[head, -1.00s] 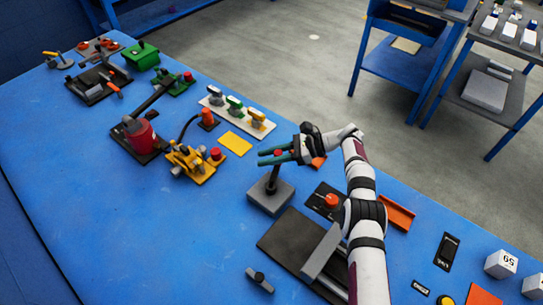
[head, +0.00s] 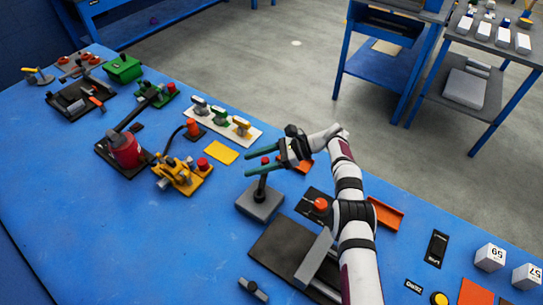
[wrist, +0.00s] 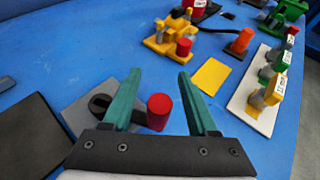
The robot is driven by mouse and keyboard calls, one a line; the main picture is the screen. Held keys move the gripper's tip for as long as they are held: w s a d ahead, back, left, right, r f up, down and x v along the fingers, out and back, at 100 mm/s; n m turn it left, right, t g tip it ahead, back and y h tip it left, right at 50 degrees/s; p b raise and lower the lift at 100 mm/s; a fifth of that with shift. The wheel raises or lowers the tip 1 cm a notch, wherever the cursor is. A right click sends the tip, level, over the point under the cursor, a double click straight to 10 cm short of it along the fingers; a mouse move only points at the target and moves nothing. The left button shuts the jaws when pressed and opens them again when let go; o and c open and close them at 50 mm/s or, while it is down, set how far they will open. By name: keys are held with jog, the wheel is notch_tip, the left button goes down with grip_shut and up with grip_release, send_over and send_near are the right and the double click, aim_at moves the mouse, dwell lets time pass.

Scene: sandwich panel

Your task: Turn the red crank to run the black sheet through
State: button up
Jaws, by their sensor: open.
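The crank has a red knob (head: 265,161) on a dark arm and stands on a grey block (head: 261,204). In the wrist view the red knob (wrist: 159,112) appears between my two green fingers, with the dark crank arm (wrist: 104,106) running left from it. My gripper (head: 249,162) is open, its fingers to either side of the knob; I cannot tell whether either touches it. A flat black piece (head: 278,245) lies in front of the block under a grey bar, and a dark piece (wrist: 32,135) shows left in the wrist view. I cannot tell which is the black sheet.
A yellow fixture (head: 181,173) and a yellow plate (head: 221,151) lie left of my gripper. A white strip with several coloured handles (head: 221,121) stands behind them. A dark plate with an orange-red knob (head: 320,204) is right of the block. The table's left front is clear.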

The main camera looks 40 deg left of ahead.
jog(key=w+d+r, duration=0.3)
jog(key=d+r, duration=0.7)
jog(key=d, duration=0.1)
jog(key=shift+w, duration=0.4)
jog(key=shift+d, duration=0.1)
jog(key=shift+c, duration=1.1)
jog(key=shift+w+d+r+m+t, duration=0.1)
jog(key=shift+w+d+m+t, duration=0.15)
jog(key=shift+m+t, duration=0.4)
jog(key=shift+c, duration=1.2)
jog(key=d+m+t, duration=0.1)
jog(key=t, duration=0.1)
jog(key=d+f+m+t+h, duration=0.1)
jog(key=d+m, duration=0.1)
jog(key=d+m+t, duration=0.1)
jog(key=d+t, duration=0.1)
jog(key=shift+d+f+m+t+h, duration=0.2)
jog(key=shift+f+m+t+h, duration=0.05)
jog(key=shift+m+t+h, duration=0.1)
grip_shut()
jog(key=a+r+x, duration=0.2)
jog(key=x, duration=1)
jog(key=shift+s+a+f, duration=0.2)
jog(key=shift+a+f, duration=0.05)
jog(key=shift+f, duration=0.05)
